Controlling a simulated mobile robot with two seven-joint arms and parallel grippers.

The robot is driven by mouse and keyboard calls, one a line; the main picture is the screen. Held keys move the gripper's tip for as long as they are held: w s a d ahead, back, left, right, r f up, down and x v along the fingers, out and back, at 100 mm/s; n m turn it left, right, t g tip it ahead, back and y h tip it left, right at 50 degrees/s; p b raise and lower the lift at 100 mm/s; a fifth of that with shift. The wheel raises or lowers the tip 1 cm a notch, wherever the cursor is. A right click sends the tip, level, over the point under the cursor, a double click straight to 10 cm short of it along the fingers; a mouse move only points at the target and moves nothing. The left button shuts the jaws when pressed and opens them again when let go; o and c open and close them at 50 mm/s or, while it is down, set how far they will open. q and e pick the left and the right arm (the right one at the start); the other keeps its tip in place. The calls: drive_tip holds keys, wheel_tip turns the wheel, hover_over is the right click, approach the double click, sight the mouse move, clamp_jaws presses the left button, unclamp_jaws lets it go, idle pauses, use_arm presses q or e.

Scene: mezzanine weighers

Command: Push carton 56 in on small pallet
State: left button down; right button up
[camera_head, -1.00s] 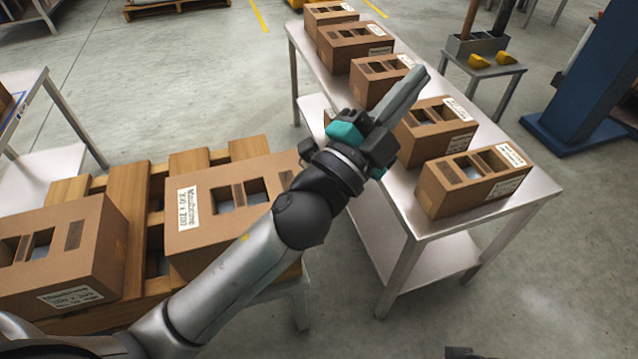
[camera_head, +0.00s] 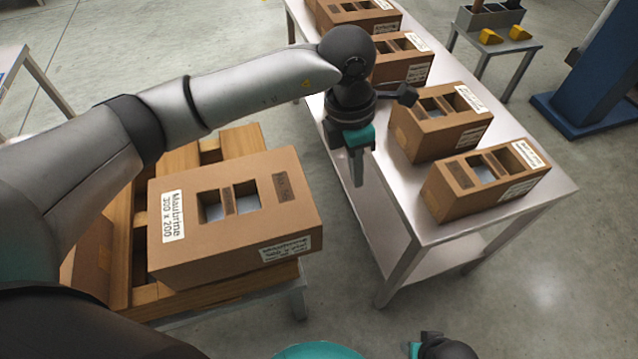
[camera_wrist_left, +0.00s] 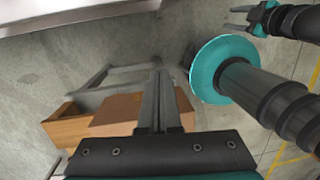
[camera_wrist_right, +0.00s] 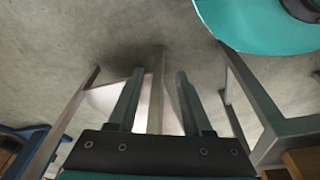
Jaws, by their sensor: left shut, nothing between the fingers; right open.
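A brown carton (camera_head: 235,215) with two top openings and white labels lies on the wooden pallet (camera_head: 240,143), its right end at or past the pallet's edge. I cannot read the number 56 on it. My left gripper (camera_head: 358,180) is shut and empty, pointing down just right of the carton, apart from it, between pallet and steel table. In the left wrist view the shut fingers (camera_wrist_left: 158,85) are seen with the carton (camera_wrist_left: 115,112) beyond them. My right gripper (camera_wrist_right: 155,85) is open and empty, low by the front; it also shows in the left wrist view (camera_wrist_left: 238,22).
A steel table (camera_head: 410,225) on the right holds several similar cartons (camera_head: 485,180). The pallet rests on a low metal stand (camera_head: 295,298). My left arm hides the pallet's left part. A small table (camera_head: 500,42) and blue column (camera_head: 590,75) stand farther right.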

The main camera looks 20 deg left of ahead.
sight(286, 203)
use_arm(q)
drive_tip(key=a+f+y+b, duration=0.1)
drive_tip(key=a+f+b, duration=0.3)
drive_tip(key=a+f, duration=0.3)
drive_tip(key=shift+s+f+y+b, duration=0.3)
drive_tip(key=shift+f+y, duration=0.1)
drive_tip(key=shift+f, duration=0.9)
use_arm(e)
drive_tip(key=w+r+t, duration=0.1)
drive_tip(key=w+r, duration=0.3)
drive_tip(key=r, duration=0.4)
drive_tip(key=shift+a+r, duration=0.3)
drive_tip(key=shift+a, duration=0.05)
use_arm(q)
drive_tip(key=shift+a, duration=0.1)
drive_tip(key=s+a, duration=0.1)
drive_tip(key=a, duration=0.1)
drive_tip(key=s+a+p, duration=0.1)
drive_tip(key=s+a, duration=0.1)
drive_tip(key=a, duration=0.1)
drive_tip(key=shift+s+p, duration=0.2)
drive_tip(key=shift+p, duration=0.1)
drive_tip(key=shift+d, duration=0.1)
use_arm(e)
drive_tip(key=f, duration=0.3)
drive_tip(key=shift+s+f, duration=0.15)
drive_tip(key=shift+s, duration=0.2)
